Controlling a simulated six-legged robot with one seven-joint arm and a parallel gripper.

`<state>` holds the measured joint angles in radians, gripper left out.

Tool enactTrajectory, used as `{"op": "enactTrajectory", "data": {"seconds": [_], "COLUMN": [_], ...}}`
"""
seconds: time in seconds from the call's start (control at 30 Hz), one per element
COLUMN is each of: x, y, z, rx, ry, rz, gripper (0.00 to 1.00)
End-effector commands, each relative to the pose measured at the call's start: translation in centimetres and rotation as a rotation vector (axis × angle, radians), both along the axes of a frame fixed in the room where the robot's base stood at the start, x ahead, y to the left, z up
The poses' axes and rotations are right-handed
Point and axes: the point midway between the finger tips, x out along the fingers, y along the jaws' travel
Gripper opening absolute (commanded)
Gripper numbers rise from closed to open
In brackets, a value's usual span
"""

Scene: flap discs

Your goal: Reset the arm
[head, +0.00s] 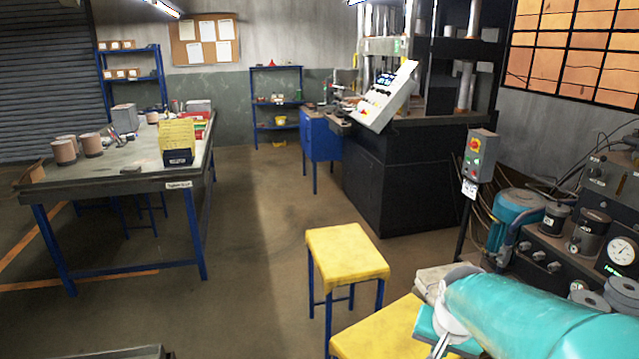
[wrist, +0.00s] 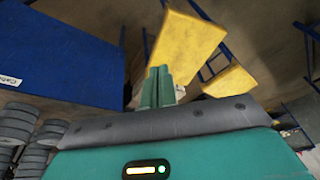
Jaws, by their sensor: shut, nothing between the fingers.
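My gripper (wrist: 158,86) shows in the wrist view as two teal fingers side by side, closed together with nothing between them. It points out over the floor toward a yellow-topped stool (wrist: 187,45) and is not seen touching anything. In the head view my teal arm reaches in from the lower right, over a yellow stool top at the bottom edge; the fingertips cannot be made out there.
Two yellow stools stand near; one is the middle stool (head: 347,256). A workbench (head: 100,182) with cans is left, a dark press (head: 415,170) behind. A gauge panel (head: 622,250) crowds the right. A blue cabinet (wrist: 60,50) and stacked grey discs (wrist: 32,150) lie left in the wrist view.

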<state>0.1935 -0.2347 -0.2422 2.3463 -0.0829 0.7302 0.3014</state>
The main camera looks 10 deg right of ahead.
Motion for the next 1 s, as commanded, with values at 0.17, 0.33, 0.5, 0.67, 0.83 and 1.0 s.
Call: {"op": "enactTrajectory", "data": {"seconds": [0.17,0.33,0.5,0.67,0.83,1.0], "x": [-1.4,-4.0,-6.3,-6.9,-6.8,-6.8], "y": [7.2,12.8,16.0,16.7,16.7,16.7], "z": [4.2,7.0,8.2,8.4,8.4,8.4], "rx": [-0.031,-0.083,-0.126,-0.140,-0.139,-0.139], "ry": [-0.076,-0.135,-0.168,-0.173,-0.173,-0.174], "rz": [0.258,0.486,0.632,0.669,0.667,0.666], "gripper": [0.00,0.00,0.00,0.00,0.00,0.00]}}
